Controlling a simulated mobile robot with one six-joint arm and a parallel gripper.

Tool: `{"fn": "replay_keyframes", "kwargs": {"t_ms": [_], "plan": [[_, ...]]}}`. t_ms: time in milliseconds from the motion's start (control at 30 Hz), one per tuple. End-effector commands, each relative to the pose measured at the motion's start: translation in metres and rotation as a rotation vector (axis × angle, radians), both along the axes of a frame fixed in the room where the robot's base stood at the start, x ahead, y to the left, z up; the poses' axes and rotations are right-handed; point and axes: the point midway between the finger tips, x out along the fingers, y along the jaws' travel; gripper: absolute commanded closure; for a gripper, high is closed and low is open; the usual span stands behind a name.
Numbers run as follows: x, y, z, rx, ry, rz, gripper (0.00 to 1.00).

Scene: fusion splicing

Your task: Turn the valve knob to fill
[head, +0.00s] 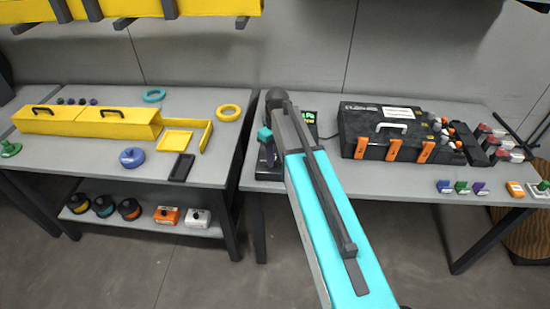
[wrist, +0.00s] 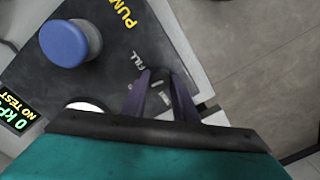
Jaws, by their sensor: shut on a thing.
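In the wrist view, my gripper (wrist: 160,85) is shut on the valve knob (wrist: 162,97), its two dark fingers on either side of it. Most of the knob is hidden by the fingers, and I cannot tell its exact angle. The printed word FILL (wrist: 138,60) is on the dark panel (wrist: 115,75) just beyond the fingertips. In the head view, the dark test unit (head: 268,172) stands at the left end of the right table, largely behind my arm.
A blue round button (wrist: 68,42) sits beside the word PUMP. A display (wrist: 16,112) reads 0 kPa and NO TEST. A white round part (wrist: 85,106) is near my gripper. In the head view, a black case (head: 375,150) with orange latches stands to the right.

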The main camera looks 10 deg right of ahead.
Motion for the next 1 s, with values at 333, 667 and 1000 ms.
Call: {"fn": "replay_keyframes", "kwargs": {"t_ms": [333,667,1000], "plan": [[-0.0005,-0.0011,-0.0001,-0.003,0.0,-0.321,0.96],[-0.0005,-0.0013,0.0001,-0.002,-0.001,-0.621,0.96],[-0.0005,-0.0015,0.0003,-0.001,-0.001,-0.845,0.96]]}}
